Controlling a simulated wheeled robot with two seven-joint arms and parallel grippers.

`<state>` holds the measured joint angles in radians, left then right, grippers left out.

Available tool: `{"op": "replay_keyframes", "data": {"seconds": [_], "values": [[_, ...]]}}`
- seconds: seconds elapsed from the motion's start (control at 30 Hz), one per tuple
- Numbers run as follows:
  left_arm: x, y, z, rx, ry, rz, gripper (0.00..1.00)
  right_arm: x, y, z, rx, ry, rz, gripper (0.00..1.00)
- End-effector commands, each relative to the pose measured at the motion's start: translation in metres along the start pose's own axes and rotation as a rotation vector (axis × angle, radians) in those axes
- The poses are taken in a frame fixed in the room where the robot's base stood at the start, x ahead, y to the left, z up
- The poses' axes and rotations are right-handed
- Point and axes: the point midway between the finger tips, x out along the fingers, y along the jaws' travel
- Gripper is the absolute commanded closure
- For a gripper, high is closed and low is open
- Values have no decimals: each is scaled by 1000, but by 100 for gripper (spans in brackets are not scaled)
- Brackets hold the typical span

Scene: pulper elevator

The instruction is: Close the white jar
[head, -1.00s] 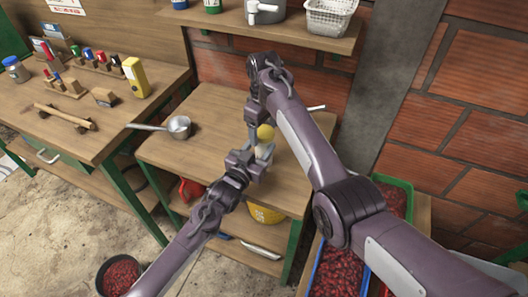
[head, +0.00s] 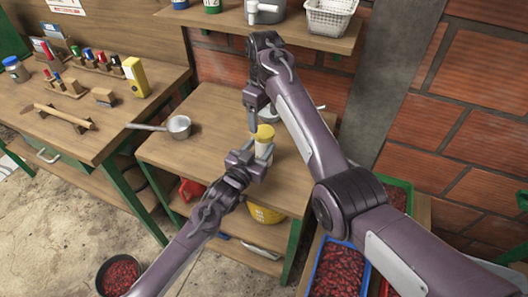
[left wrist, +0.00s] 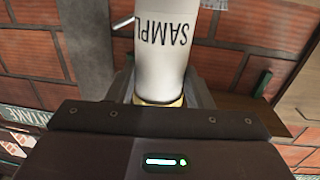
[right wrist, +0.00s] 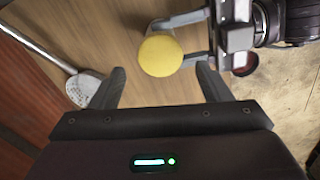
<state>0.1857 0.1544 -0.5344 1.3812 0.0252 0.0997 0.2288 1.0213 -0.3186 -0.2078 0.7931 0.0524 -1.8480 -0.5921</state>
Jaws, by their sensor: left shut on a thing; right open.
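The white jar (head: 263,147) is upright at the middle bench, with its yellow lid (head: 264,131) on top. I cannot tell if the lid is fully seated or if the jar rests on the bench. In the left wrist view the jar (left wrist: 162,50) appears upside down, with part of a "SAMPLE" label showing. My left gripper (head: 260,153) is shut on the jar from the side. My right gripper (head: 254,124) is above the lid, pointing down, open and empty. In the right wrist view the round lid (right wrist: 160,55) lies between and beyond its fingertips, apart from them.
A saucepan (head: 179,126) stands on the bench (head: 215,108), left of the jar. A skimmer (right wrist: 84,87) lies behind the jar. A shelf (head: 280,36) with a pot and a white basket hangs above. A yellow bucket (head: 264,213) is below.

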Motion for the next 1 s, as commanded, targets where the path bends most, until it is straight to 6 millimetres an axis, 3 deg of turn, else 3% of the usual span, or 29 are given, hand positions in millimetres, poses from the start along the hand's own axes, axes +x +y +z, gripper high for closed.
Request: {"op": "replay_keyframes", "data": {"seconds": [0.3, 0.63, 0.77, 1.0], "values": [[0, 0, 0, 0, 0, 0, 100, -30, 0, 0, 124, 2, 1, 29], [0, 0, 0, 0, 0, 0, 100, -32, 0, 0, 135, 3, 0, 29], [0, 0, 0, 0, 0, 0, 100, -26, 0, 0, 135, 2, -2, 29], [0, 0, 0, 0, 0, 0, 100, 8, -1, 0, 135, 1, -3, 29]]}}
